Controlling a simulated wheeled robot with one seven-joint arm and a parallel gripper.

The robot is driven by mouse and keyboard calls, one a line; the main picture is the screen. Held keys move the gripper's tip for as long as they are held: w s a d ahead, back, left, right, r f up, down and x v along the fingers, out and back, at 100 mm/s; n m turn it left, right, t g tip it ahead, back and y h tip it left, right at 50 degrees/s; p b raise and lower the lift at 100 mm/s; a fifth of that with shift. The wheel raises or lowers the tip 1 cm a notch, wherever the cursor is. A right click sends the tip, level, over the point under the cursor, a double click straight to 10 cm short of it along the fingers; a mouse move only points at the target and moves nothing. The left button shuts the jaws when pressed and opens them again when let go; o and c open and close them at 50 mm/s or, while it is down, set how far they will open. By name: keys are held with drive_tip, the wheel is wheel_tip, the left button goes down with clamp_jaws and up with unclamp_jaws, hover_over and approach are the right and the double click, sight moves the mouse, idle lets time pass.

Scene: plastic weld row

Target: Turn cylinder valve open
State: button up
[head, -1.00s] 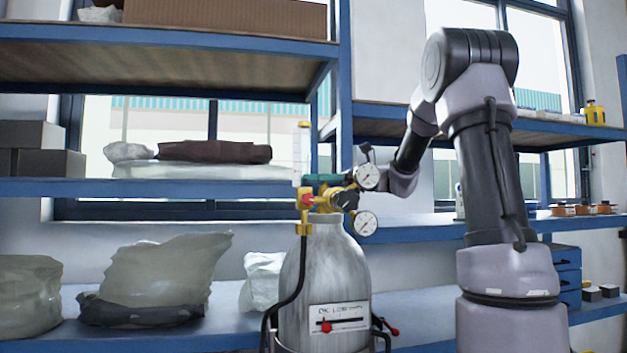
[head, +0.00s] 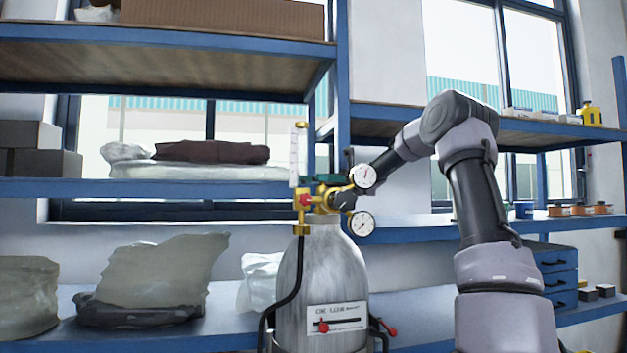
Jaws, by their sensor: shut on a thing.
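A grey gas cylinder (head: 318,275) stands upright in front of the blue shelving. On its top sits a brass valve and regulator (head: 322,199) with two round gauges, the upper gauge (head: 363,177) and the lower gauge (head: 361,223). A green part shows behind the brass body, and a red knob (head: 304,199) is at its left. My gripper (head: 343,199) is at the valve between the gauges, reaching in from the right. It is shut on the valve; the fingertips and the handwheel are mostly hidden by the regulator and gauges.
Blue shelves (head: 150,188) with plastic bags and boxes stand behind and left of the cylinder. A black hose (head: 297,280) runs down the cylinder's left side. A blue drawer unit (head: 557,270) is at the right, behind my arm.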

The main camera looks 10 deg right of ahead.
drive_tip(key=shift+n+g+h, duration=0.3)
drive_tip(key=shift+g, duration=0.1)
drive_tip(key=o, duration=1.4)
drive_tip(key=shift+c, duration=0.2)
drive_tip(key=shift+d, duration=0.1)
drive_tip(key=v, duration=0.7)
drive_tip(key=shift+d, duration=0.2)
drive_tip(key=shift+w, duration=0.1)
